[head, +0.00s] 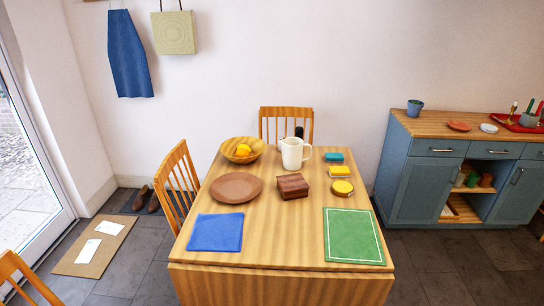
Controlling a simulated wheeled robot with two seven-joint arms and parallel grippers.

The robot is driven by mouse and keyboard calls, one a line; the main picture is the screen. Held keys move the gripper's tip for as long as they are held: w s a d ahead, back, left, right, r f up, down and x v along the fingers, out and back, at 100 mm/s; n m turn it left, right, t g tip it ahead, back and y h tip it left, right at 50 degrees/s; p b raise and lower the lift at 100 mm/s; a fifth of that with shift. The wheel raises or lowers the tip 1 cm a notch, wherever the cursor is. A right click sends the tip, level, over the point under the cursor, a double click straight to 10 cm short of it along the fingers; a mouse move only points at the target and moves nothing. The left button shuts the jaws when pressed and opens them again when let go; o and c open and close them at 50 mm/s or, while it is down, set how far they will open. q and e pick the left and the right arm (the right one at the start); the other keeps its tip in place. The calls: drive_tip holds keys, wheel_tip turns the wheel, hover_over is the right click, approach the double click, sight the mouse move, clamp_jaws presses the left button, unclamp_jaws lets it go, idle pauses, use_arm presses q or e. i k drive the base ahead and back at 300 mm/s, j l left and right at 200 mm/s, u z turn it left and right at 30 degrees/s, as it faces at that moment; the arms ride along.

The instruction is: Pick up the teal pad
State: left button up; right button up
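A small teal pad (334,157) lies flat near the far right part of the wooden table (270,245). It is just right of a white pitcher (292,153) and behind a yellow pad (340,171). Neither of my grippers shows in the head view.
The table also bears a wooden bowl (235,149) with yellow fruit, a brown plate (236,188), a brown block (292,186), a round yellow-topped item (342,188), a blue cloth (215,231) and a green mat (353,236). Chairs stand behind and left. A blue cabinet (405,168) stands right.

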sight(330, 158)
drive_tip(key=i+l+u, duration=0.25)
drive_tip(key=l, duration=0.15)
drive_tip(key=i+l+u, duration=0.1)
drive_tip(key=l+u, duration=0.2)
drive_tip(key=i+l+u, duration=0.25)
drive_tip(key=l, duration=0.35)
drive_tip(key=l+u, duration=0.3)
drive_tip(key=l, duration=0.15)
